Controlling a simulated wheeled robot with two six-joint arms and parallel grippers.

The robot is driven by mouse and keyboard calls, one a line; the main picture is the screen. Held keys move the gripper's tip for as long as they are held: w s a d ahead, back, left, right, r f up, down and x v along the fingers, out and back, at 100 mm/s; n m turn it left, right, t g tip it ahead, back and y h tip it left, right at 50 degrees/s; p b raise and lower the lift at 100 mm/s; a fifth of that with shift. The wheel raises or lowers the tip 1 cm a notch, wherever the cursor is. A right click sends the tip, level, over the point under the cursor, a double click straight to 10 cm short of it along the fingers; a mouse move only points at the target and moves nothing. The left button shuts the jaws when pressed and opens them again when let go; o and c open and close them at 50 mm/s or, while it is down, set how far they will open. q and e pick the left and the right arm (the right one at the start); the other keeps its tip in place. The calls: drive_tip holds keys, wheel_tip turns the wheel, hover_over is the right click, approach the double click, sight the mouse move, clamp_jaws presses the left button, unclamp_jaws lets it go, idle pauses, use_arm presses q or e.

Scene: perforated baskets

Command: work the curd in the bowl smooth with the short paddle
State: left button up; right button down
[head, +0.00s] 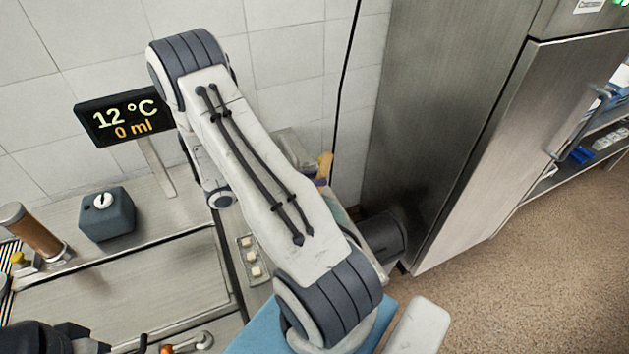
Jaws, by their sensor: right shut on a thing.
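My right arm (265,175) fills the middle of the head view, with its elbow high at the left and its lower links bending down behind it. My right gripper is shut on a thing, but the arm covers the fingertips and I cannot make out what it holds. A dark part (42,338), apparently of my left arm, is cut off at the lower left corner; the state of its jaws does not show. I cannot see the bowl, the curd or the paddle clearly.
A display (127,117) reads 12 °C and 0 ml. A grey box with a knob (107,215) and a brown cylinder (34,232) stand on the counter. A small tray (243,258) holds pale cubes. A blue surface (250,336) lies below my arm. A steel cabinet (440,130) stands right.

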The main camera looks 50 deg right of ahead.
drive_tip(key=shift+s+a+r, duration=0.1)
drive_tip(key=shift+s+a, duration=0.3)
drive_tip(key=shift+s, duration=0.3)
drive_tip(key=shift+w+d, duration=0.45)
drive_tip(key=shift+w, duration=0.35)
drive_tip(key=shift+s+a, duration=0.1)
drive_tip(key=shift+s, duration=0.05)
idle(0.8)
drive_tip(key=shift+s+a, duration=0.35)
drive_tip(key=shift+s, duration=0.35)
drive_tip(key=shift+w, duration=0.1)
